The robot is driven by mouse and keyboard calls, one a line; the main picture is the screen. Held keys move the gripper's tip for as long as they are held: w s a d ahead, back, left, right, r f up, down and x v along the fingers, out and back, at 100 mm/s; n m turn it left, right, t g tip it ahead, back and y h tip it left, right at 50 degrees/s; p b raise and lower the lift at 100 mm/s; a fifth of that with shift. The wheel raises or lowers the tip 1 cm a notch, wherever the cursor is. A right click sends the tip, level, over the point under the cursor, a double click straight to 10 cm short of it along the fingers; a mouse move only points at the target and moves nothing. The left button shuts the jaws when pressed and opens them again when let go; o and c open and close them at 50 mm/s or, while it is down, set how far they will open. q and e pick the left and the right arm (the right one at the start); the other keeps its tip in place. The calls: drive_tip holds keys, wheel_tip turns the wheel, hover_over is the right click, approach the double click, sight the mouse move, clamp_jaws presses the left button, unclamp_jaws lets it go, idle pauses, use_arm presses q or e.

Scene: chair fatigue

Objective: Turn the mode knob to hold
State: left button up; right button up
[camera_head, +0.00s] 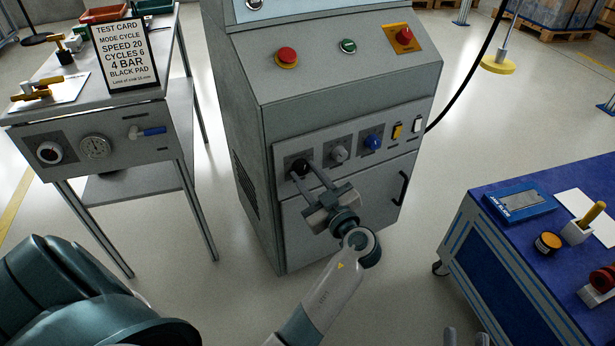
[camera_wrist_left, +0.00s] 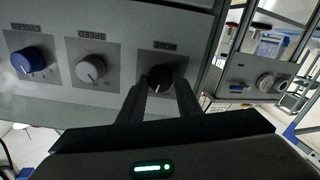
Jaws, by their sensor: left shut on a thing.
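The mode knob (camera_head: 299,166) is the black knob at the left end of the control panel on the grey machine (camera_head: 340,105). My left gripper (camera_head: 306,172) reaches it from the front with its two fingers on either side of it. My right gripper (camera_head: 466,338) shows only as two separate grey fingertips at the bottom edge, away from the machine.
Beside the mode knob are a grey knob (camera_head: 338,154), a blue knob (camera_head: 374,142) and two small switches. A test card (camera_head: 125,52) stands on the left bench. A blue cart (camera_head: 500,260) with parts is at right. Floor between is clear.

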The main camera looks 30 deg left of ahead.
use_arm(q)
drive_tip(key=shift+m, duration=0.6)
drive_tip(key=o, duration=1.1)
drive_tip(key=shift+a, duration=0.1)
drive_tip(key=shift+c, duration=0.2)
